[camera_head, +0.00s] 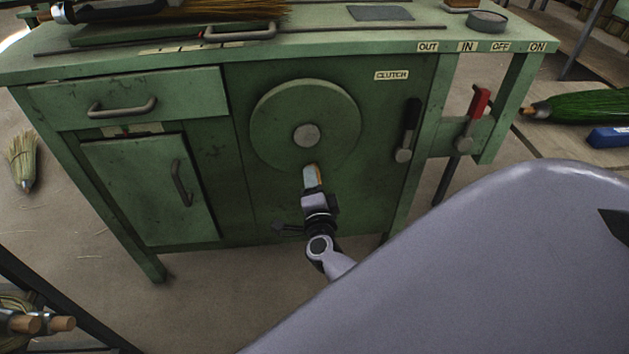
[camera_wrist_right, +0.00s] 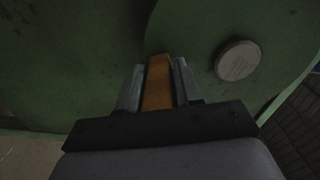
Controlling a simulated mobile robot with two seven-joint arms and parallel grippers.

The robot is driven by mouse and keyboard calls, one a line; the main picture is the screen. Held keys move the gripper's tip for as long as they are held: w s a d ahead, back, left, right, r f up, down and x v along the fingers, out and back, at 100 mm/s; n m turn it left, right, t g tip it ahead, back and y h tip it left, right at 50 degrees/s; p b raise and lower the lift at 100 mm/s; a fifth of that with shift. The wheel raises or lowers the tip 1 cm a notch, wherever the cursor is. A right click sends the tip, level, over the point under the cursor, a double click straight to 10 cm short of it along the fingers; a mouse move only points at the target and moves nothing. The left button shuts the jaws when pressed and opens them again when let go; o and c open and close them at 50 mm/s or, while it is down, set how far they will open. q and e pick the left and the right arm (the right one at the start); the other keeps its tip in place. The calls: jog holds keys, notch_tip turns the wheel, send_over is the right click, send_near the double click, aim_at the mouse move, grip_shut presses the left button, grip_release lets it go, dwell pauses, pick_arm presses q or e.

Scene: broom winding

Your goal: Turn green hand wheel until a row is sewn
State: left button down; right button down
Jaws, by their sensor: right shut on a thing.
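The round green hand wheel (camera_head: 275,120) is on the front of the green workbench, with a grey hub (camera_head: 306,135) at its middle. The wheel also shows in the right wrist view (camera_wrist_right: 200,30), with its hub (camera_wrist_right: 237,60) to the right. My right gripper (camera_head: 313,180) is at the wheel's lower rim. It is shut on the wheel's wooden handle (camera_wrist_right: 158,82), which sits between the two fingers. The handle's far end is hidden by the fingers and wheel edge in the head view. My left gripper is not in view.
Right of the wheel are a black clutch lever (camera_head: 410,125) and a red-handled lever (camera_head: 477,105). A drawer (camera_head: 130,98) and a cupboard door (camera_head: 150,190) are at the left. A broom (camera_head: 215,10) lies on the bench top. Another broom head (camera_head: 22,160) is on the floor.

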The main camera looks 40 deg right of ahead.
jog(key=shift+w+a+r+m, duration=0.2)
jog(key=shift+w+a+m, duration=0.05)
jog(key=shift+w+m, duration=0.05)
jog(key=shift+a, duration=0.1)
dwell(0.5)
jog(key=c, duration=0.8)
grip_release()
jog(key=shift+c, duration=0.2)
jog(key=shift+f, duration=0.1)
jog(key=shift+s, duration=0.1)
